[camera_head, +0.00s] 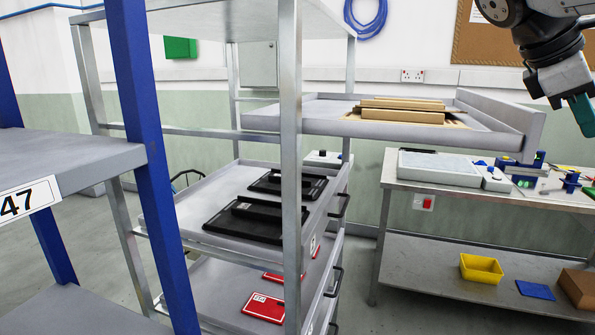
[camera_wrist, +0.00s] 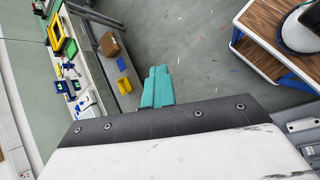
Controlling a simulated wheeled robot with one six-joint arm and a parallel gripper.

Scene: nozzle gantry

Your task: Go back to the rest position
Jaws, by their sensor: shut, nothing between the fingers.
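My gripper (camera_head: 582,112) hangs at the upper right of the head view, its teal fingers pointing down, above the right part of the workbench. In the wrist view the teal fingers (camera_wrist: 157,88) lie together in the middle, with nothing between them. The fingers touch nothing in either view. The arm's upper part is cut off by the right edge of the head view.
A metal rack (camera_head: 291,150) has a shelf of flat cardboard (camera_head: 400,112) and a drawer with black trays (camera_head: 245,218). A workbench (camera_head: 420,183) stands right, a yellow bin (camera_head: 481,268) below. A blue-framed shelf (camera_head: 60,150) is near left. Grey floor (camera_wrist: 190,50) is open.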

